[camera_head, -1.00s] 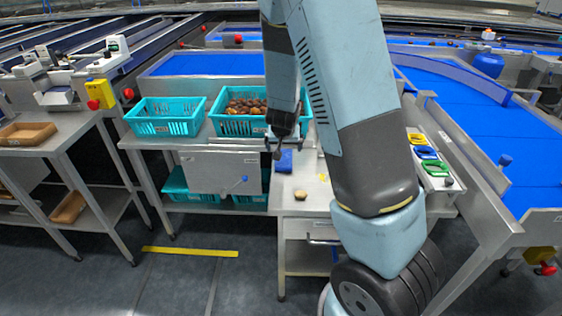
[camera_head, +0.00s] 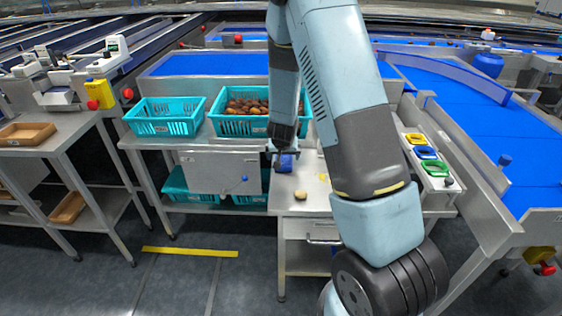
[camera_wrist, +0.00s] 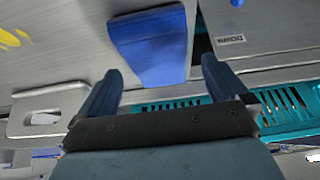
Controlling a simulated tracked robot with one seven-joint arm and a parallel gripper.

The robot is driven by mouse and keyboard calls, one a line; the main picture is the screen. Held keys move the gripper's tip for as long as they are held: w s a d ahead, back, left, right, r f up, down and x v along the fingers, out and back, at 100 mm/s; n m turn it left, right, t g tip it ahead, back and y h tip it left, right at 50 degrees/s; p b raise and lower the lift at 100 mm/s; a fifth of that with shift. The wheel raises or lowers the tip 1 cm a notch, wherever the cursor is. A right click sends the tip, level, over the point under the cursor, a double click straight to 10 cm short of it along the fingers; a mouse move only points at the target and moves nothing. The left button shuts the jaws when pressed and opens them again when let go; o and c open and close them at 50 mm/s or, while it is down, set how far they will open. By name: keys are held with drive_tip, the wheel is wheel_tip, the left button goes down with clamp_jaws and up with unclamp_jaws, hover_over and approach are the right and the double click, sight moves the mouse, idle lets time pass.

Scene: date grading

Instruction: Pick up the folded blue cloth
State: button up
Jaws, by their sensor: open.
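The folded blue cloth (camera_head: 285,163) lies on the steel table, near the edge beside the crates. In the wrist view the blue cloth (camera_wrist: 150,47) lies flat ahead of my fingertips, between their lines. My gripper (camera_head: 282,156) is just above the cloth and partly hides it in the head view. In the wrist view my gripper (camera_wrist: 158,78) is open, with its two fingers well apart and nothing between them. I cannot tell whether the fingers touch the cloth.
A small tan object (camera_head: 300,195) lies on the table nearer the front. Yellow, blue and green trays (camera_head: 426,153) stand to the right.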

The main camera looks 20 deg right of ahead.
drive_tip(key=shift+x, duration=0.95)
drive_tip(key=shift+c, duration=0.3)
drive_tip(key=c, duration=1.1)
